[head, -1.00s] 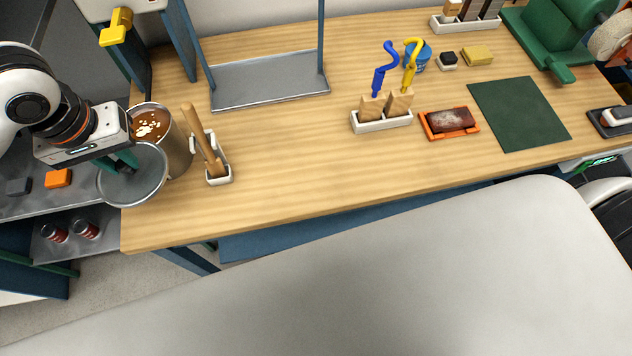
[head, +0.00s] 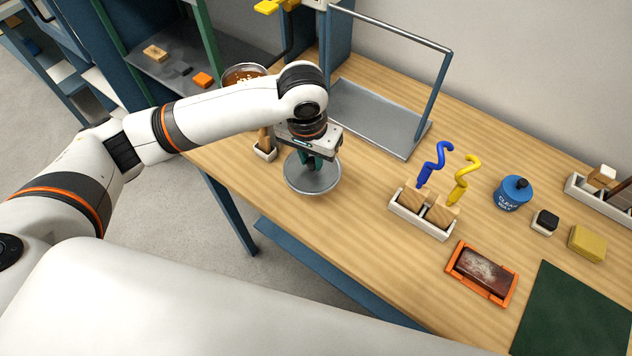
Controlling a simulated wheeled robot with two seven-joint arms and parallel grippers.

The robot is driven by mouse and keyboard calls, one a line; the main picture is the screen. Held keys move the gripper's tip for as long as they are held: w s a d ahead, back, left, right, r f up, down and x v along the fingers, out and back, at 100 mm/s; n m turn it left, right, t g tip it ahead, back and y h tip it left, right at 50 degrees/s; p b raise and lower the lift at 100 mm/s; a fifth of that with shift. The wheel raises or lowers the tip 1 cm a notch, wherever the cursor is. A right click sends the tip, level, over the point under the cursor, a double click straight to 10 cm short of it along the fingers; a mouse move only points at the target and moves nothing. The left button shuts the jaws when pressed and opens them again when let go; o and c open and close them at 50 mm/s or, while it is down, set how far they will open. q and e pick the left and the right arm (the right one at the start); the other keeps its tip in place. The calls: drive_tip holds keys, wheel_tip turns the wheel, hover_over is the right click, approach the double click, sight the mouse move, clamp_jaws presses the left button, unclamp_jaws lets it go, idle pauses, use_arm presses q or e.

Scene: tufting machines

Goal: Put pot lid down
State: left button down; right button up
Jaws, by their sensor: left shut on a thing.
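The round grey metal pot lid (head: 318,186) is in my left gripper (head: 309,163), near the middle of the head view. The gripper points down and is shut at the top of the lid; its fingertips are partly hidden by its own body. The lid lies roughly level over the wooden table, and I cannot tell whether it touches the wood. The pot (head: 243,72) with brown contents stands uncovered behind my left arm, which hides most of it. My right gripper is not in view.
A metal rack (head: 375,125) stands behind the lid. A white holder (head: 265,153) with a wooden handle is to its left. To the right are a holder (head: 422,220) with blue and yellow hooked tools and an orange-framed block (head: 483,273). Bare wood (head: 350,215) lies between.

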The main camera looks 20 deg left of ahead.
sight(307, 171)
use_arm(q)
drive_tip(key=f, duration=0.3)
drive_tip(key=shift+s+a, duration=0.2)
drive_tip(key=shift+a, duration=0.15)
drive_tip(key=shift+s+f, duration=0.25)
drive_tip(key=shift+f, duration=0.4)
wheel_tip(307, 171, down, 2)
drive_tip(key=shift+f+p, duration=0.25)
drive_tip(key=shift+p, duration=0.2)
drive_tip(key=shift+w+d+f, duration=0.1)
drive_tip(key=shift+f, duration=0.4)
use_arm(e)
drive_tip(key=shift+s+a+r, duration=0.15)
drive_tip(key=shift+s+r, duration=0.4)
use_arm(q)
drive_tip(key=c, duration=1.2)
unclamp_jaws()
drive_tip(key=shift+f, duration=0.1)
drive_tip(key=shift+c, duration=0.2)
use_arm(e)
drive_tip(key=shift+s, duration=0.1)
